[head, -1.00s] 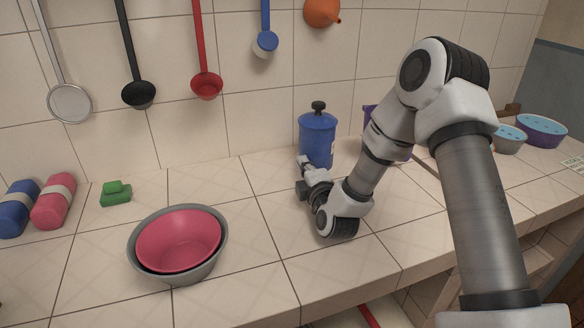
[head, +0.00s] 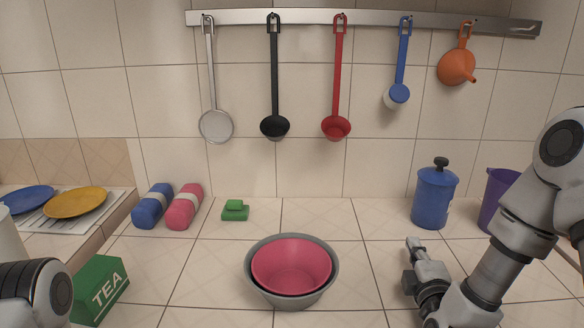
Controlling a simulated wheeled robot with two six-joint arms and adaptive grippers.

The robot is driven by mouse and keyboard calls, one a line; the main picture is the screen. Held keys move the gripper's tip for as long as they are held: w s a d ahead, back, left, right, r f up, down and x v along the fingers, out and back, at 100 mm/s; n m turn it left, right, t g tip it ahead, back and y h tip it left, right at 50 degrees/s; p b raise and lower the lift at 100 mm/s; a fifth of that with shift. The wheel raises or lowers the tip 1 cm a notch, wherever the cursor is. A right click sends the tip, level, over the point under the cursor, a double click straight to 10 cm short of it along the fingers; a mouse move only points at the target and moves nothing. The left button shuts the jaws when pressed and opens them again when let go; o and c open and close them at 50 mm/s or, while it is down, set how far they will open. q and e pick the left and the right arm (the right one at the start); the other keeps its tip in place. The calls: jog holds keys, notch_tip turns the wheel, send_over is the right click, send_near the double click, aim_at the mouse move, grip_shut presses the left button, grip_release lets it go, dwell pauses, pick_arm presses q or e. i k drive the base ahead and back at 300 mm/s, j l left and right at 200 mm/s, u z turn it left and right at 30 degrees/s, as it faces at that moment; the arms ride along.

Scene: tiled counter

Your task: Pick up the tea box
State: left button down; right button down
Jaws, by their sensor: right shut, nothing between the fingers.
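The tea box (head: 101,290) is green with white "TEA" lettering and stands on the counter at the lower left of the head view. Part of my left arm is close beside it on its left and covers a bit of it. My left gripper is out of the picture. My right gripper (head: 413,255) is shut and empty, low over the counter at the right, in front of the blue canister and far from the tea box.
Pink and grey bowls (head: 291,270) sit nested at front centre. A green sponge-like item (head: 235,212), blue and pink rolls (head: 184,207), a blue canister (head: 434,197) and a purple container (head: 494,199) stand at the back. Plates (head: 75,203) lie left. Utensils hang above.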

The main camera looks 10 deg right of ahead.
aim_at(97, 286)
jog(key=k+j, duration=0.2)
jog(key=k, duration=0.3)
jog(key=k+j, duration=0.25)
jog(key=k, duration=0.2)
